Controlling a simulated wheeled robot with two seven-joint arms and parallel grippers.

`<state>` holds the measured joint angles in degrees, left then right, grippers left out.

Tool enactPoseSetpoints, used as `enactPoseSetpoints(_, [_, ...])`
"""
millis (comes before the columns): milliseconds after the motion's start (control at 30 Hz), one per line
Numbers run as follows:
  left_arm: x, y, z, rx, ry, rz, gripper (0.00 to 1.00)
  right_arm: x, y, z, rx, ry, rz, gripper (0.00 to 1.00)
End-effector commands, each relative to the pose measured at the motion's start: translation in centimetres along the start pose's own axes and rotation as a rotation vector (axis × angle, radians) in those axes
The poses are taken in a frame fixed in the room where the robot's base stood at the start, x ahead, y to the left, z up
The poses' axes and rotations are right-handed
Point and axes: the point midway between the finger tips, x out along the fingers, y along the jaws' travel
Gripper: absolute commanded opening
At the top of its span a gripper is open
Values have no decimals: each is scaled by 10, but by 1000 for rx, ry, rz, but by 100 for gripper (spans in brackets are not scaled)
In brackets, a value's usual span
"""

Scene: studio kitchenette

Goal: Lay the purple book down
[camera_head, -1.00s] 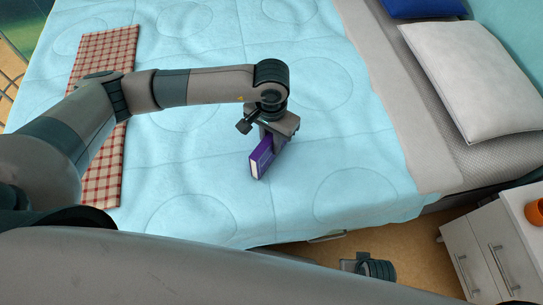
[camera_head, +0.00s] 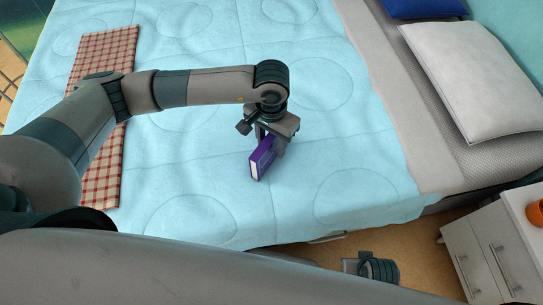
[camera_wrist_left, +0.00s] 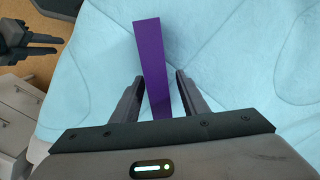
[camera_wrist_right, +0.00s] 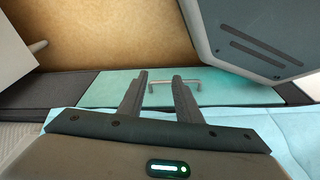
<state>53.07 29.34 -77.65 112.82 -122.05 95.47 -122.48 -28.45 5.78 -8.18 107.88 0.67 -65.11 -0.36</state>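The purple book (camera_head: 263,158) stands upright on its edge on the light blue bed cover, its pale page edges showing in the head view. My left gripper (camera_head: 271,147) is above the book with one finger on each side of its upper part. In the left wrist view the purple book (camera_wrist_left: 153,55) lies between the spread fingers, with a narrow gap showing at the right finger, so the left gripper is open around it. In the right wrist view my right gripper (camera_wrist_right: 160,76) is open and empty, beside the bed.
The bed (camera_head: 190,215) has wide clear room around the book. A red checked cloth (camera_head: 100,165) lies to the left. A white pillow (camera_head: 475,80) and a blue pillow (camera_head: 422,8) are at right. A white cabinet (camera_head: 490,245) with an orange cup (camera_head: 536,212) stands at lower right.

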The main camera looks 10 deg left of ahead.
Motion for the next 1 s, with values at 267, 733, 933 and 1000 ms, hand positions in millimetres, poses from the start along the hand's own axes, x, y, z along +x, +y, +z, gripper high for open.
enactPoseSetpoints(267, [-2,0,0,0,-1,0,40,1,0,0,0,0,0,31])
enactPoseSetpoints(733, [-61,0,-1,2,4,-1,40,-9,-1,-3,-1,2,0,31])
enactPoseSetpoints(933, [-102,0,-1,1,4,0,40,-18,-2,0,-1,-6,-1,31])
enactPoseSetpoints(1000, [-116,0,-1,2,5,-1,40,-21,-2,0,0,-5,0,31])
